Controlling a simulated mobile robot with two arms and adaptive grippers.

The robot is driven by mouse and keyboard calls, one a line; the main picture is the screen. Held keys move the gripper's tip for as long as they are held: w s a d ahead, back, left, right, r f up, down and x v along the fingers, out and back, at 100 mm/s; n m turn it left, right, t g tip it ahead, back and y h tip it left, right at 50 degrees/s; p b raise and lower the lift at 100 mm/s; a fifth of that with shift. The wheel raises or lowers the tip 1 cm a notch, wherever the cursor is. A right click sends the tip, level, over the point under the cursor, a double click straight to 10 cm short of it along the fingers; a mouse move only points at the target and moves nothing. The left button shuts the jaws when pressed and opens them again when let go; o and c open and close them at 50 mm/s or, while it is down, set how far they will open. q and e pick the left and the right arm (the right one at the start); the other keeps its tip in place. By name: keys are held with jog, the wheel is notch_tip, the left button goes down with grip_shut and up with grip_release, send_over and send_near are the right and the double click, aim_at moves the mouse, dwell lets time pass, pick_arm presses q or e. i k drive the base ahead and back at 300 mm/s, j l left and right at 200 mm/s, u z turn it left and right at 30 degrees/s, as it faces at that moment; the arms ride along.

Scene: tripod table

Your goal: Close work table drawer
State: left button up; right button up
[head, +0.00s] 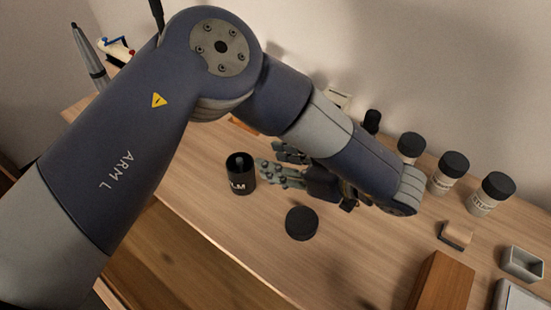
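The work table (195,175) runs diagonally across the head view. Below its front edge, at the lower left, is a brown wooden surface (165,255) that looks like the inside of the pulled-out drawer. My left arm covers part of it, and the drawer's front and handle cannot be made out. My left gripper (268,159) is above the tabletop, its fingers apart and empty, pointing left towards a black film can. It is away from the drawer. My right gripper is not in view.
The black film can (240,176) stands close to the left fingertips, with a round black lid (301,223) nearer the front edge. Several black-capped jars (446,174) line the back. A wooden block (441,283) and a small grey tray (522,262) are at right.

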aim_at(163, 263)
jog(key=k+j, duration=0.15)
jog(key=j, duration=0.2)
jog(key=k+j, duration=0.2)
jog(key=j, duration=0.2)
jog(key=k+j, duration=0.15)
jog(key=j, duration=0.2)
jog(key=k+j, duration=0.15)
jog(key=j, duration=0.25)
jog(key=k+j, duration=0.2)
jog(key=j, duration=0.15)
